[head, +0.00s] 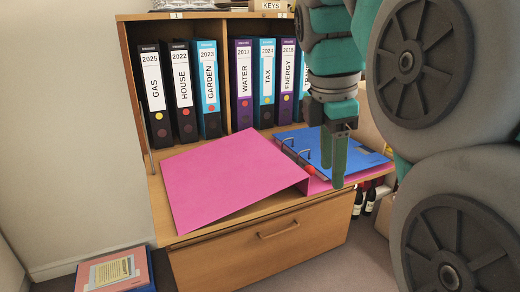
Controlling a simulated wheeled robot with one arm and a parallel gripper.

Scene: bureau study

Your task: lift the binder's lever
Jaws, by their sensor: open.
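An open pink binder (220,178) lies on the bureau's fold-down top, its cover spread to the left. Its metal ring mechanism (293,152) shows near the middle, with blue sheets or dividers (358,153) on the right side. The lever cannot be clearly made out; a small red part (318,172) shows beside my gripper. My gripper (334,180) points down over the binder's right half, near the spine, with its green fingers slightly apart and nothing seen between them. I cannot tell whether the fingertips touch the binder.
Upright labelled binders (183,90) fill the shelf behind. A drawer (262,243) with a handle is below the top. Dark bottles (364,200) stand at the lower right. A pink folder (115,272) lies at the lower left. My arm hides the right side.

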